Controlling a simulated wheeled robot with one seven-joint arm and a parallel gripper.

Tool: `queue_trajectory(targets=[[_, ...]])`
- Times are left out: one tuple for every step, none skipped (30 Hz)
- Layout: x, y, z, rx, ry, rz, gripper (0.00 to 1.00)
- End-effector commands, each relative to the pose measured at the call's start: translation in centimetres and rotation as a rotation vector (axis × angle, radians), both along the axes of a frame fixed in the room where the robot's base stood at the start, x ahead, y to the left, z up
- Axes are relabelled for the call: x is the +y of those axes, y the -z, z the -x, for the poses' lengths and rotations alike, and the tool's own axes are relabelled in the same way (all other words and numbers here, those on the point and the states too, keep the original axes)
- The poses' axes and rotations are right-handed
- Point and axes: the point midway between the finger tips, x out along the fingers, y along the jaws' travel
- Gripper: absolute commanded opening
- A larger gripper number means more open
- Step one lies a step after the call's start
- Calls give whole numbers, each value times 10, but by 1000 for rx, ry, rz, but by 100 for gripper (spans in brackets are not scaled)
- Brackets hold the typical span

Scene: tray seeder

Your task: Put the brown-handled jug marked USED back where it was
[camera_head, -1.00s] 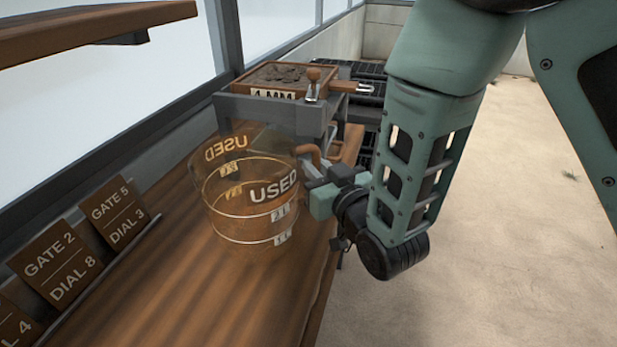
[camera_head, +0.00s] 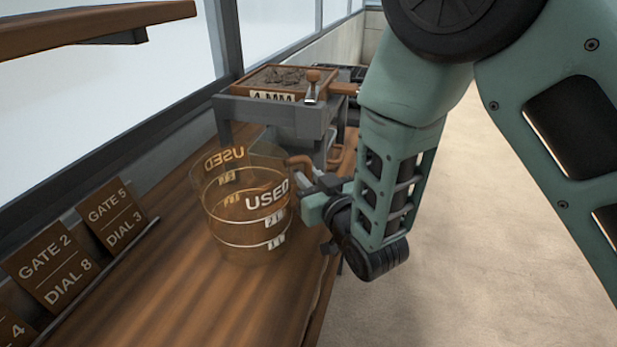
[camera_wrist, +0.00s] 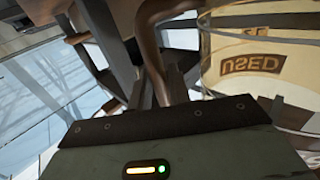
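The clear jug marked USED (camera_head: 238,212) is upright at the bench, with pale bands and a brown handle (camera_head: 299,161) on its right side. I cannot tell whether its base touches the wood or hangs just above it. My gripper (camera_head: 308,186) is at the handle, on the jug's right. In the wrist view the brown handle (camera_wrist: 150,52) passes between the two dark fingers (camera_wrist: 157,88), which are closed on it. The jug's wall and USED label (camera_wrist: 252,64) fill the upper right there. The handle's lower part is hidden by the fingers.
The wooden bench (camera_head: 170,285) has bare room in front and left of the jug. A grey stand (camera_head: 240,108) with a soil tray marked 4 MM (camera_head: 272,80) is close behind. Gate and dial cards (camera_head: 112,212) line the left. A wooden shelf (camera_head: 90,25) overhangs the upper left.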

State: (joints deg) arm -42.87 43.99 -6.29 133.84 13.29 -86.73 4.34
Motion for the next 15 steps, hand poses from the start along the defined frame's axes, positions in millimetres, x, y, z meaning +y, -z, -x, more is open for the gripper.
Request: queue_trajectory(targets=[[0,0,0,1,0,0,34],[0,0,0,1,0,0,36],[0,0,0,1,0,0,36],[0,0,0,1,0,0,36],[0,0,0,1,0,0,36],[0,0,0,1,0,0,36],[0,0,0,1,0,0,36],[0,0,0,1,0,0,36],[0,0,0,1,0,0,36],[0,-1,0,1,0,0,36],[0,-2,0,1,0,0,36],[0,-4,0,1,0,0,36],[0,-5,1,0,0,1,36],[-2,-2,4,2,0,1,36],[-4,-1,9,4,0,2,36]])
